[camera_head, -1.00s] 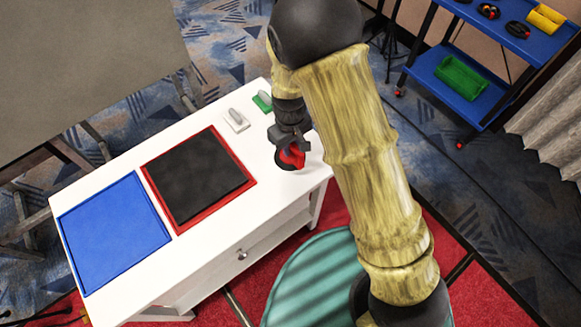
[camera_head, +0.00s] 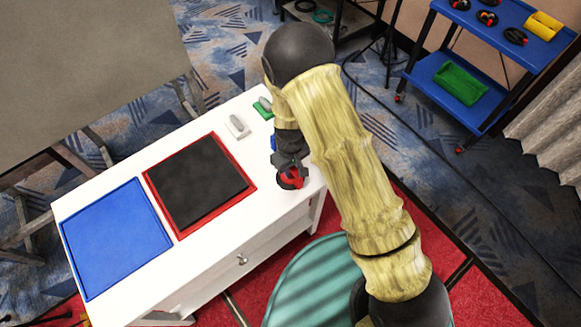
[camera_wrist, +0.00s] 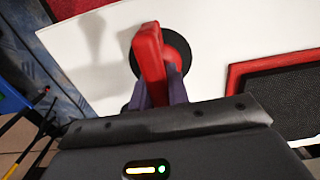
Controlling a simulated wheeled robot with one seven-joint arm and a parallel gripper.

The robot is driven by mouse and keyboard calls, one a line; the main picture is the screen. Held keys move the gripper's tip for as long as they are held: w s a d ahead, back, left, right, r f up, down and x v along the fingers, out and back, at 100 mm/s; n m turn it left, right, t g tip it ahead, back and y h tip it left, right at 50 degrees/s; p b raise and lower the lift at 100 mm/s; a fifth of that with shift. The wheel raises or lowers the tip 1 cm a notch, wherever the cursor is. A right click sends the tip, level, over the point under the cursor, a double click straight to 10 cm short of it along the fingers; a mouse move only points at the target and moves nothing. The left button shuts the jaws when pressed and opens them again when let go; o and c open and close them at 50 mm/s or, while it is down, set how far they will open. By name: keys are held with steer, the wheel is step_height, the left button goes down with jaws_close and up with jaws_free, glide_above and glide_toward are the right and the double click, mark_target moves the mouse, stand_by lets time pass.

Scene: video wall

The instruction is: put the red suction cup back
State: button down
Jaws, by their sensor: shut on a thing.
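The red suction cup (camera_head: 293,181) has a red handle and a dark round base. It is at the right end of the white table (camera_head: 262,205), near the front edge. My gripper (camera_head: 290,166) is shut on its handle from above. In the wrist view, the red handle (camera_wrist: 148,52) is between my gripper's fingers (camera_wrist: 160,92), with the dark disc (camera_wrist: 178,50) beyond it. A shadow lies on the table beside it. I cannot tell whether the disc touches the table.
The table also bears a black panel with a red frame (camera_head: 252,188), a blue panel (camera_head: 115,238), a grey-white handled piece (camera_head: 237,126) and a green one (camera_head: 263,107). A blue trolley (camera_head: 480,30) with black-and-red items stands at the upper right.

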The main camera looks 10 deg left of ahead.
steer(key=shift+f, duration=0.15)
steer(key=shift+f, duration=0.2)
steer(key=c, duration=1.3)
jaws_free()
steer(key=shift+c, duration=0.2)
steer(key=shift+r, duration=0.1)
step_height(320, 180, up, 12)
steer(key=shift+r+b, duration=0.1)
steer(key=shift+b, duration=0.8)
steer(key=shift+w, duration=0.1)
